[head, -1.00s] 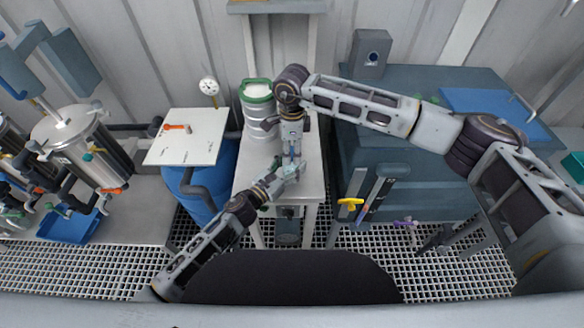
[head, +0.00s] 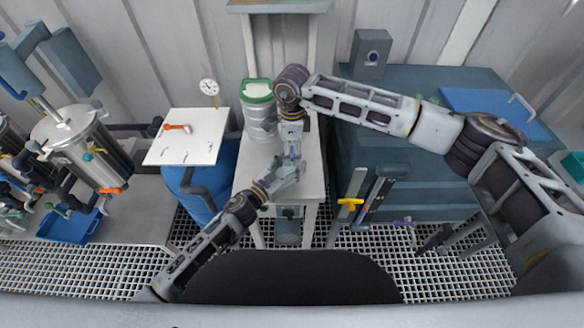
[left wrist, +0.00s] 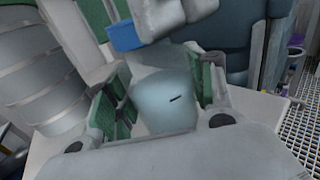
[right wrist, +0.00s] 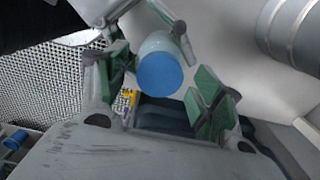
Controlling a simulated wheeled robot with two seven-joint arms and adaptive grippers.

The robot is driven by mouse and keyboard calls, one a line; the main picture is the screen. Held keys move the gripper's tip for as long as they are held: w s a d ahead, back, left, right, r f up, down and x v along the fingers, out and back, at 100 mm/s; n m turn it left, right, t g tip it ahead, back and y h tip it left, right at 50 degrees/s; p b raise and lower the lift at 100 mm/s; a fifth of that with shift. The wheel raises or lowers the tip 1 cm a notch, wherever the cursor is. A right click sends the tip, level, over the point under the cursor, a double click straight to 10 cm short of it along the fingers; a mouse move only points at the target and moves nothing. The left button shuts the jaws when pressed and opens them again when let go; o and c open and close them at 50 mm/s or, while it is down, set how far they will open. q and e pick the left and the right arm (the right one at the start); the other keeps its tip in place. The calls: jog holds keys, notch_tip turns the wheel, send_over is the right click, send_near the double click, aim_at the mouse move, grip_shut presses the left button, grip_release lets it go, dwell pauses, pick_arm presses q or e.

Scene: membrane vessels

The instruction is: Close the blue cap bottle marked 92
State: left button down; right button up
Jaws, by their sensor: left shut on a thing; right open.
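In the head view both grippers meet over the small white table (head: 307,185), the right one above the left.
A metal keg with a green rim (head: 258,112) stands close behind the grippers on the table. A blue drum with a white board (head: 188,137) is to the left.

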jog(key=shift+r, duration=0.1)
notch_tip(320, 180, up, 12)
dwell(0.7)
pick_arm(q)
jog(key=shift+c, duration=2.4)
grip_release()
jog(key=v, duration=1.2)
jog(key=shift+a, duration=0.1)
pick_arm(e)
jog(key=shift+a, duration=0.1)
